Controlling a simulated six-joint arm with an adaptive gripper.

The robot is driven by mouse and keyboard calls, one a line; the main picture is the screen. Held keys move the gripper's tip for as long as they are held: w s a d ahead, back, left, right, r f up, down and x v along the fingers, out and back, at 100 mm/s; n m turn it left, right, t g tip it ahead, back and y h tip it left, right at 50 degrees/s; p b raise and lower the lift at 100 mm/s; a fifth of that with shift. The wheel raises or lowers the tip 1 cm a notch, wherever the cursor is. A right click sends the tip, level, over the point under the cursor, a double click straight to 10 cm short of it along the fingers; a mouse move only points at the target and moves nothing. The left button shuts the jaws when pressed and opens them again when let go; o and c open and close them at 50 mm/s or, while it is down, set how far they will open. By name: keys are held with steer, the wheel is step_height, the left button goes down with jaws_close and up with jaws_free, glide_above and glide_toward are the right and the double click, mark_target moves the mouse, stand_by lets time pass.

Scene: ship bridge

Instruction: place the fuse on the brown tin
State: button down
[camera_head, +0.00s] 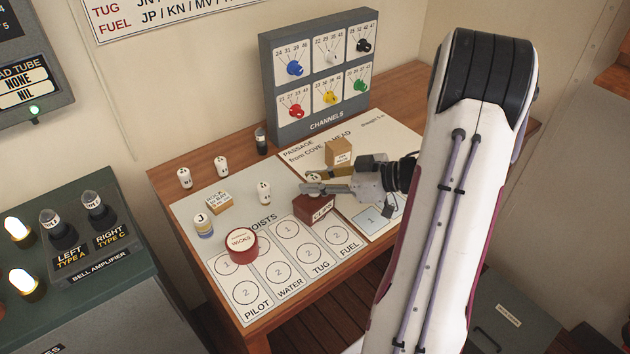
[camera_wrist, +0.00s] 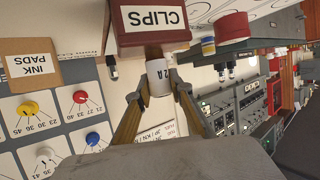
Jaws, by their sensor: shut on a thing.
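My gripper (camera_head: 312,187) is shut on the fuse, a small white cylinder marked "2 A" with a brown end (camera_wrist: 160,79). In the wrist view the fingers (camera_wrist: 157,90) hold it on both sides. In the head view the fuse is mostly hidden at the fingertips. The brown tin, a red-brown box labelled CLIPS (camera_head: 314,211), lies just below the fingertips; it also shows in the wrist view (camera_wrist: 151,15), which is upside down. The fuse's brown end overlaps the tin's edge there. I cannot tell whether they touch.
A tan INK PADS box (camera_head: 339,152) stands behind the gripper. A round red WICKS tin (camera_head: 241,246), a striped cylinder (camera_head: 203,226) and a small tan box (camera_head: 218,203) stand to the left. Several small white cylinders stand behind them. The CHANNELS panel (camera_head: 326,127) rises at the back.

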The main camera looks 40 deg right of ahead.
steer(key=shift+f, duration=0.1)
steer(key=c, duration=1.8)
jaws_free()
steer(key=shift+s+d+r, duration=0.3)
steer(key=shift+s+r, duration=0.05)
steer(key=shift+v, duration=5.55)
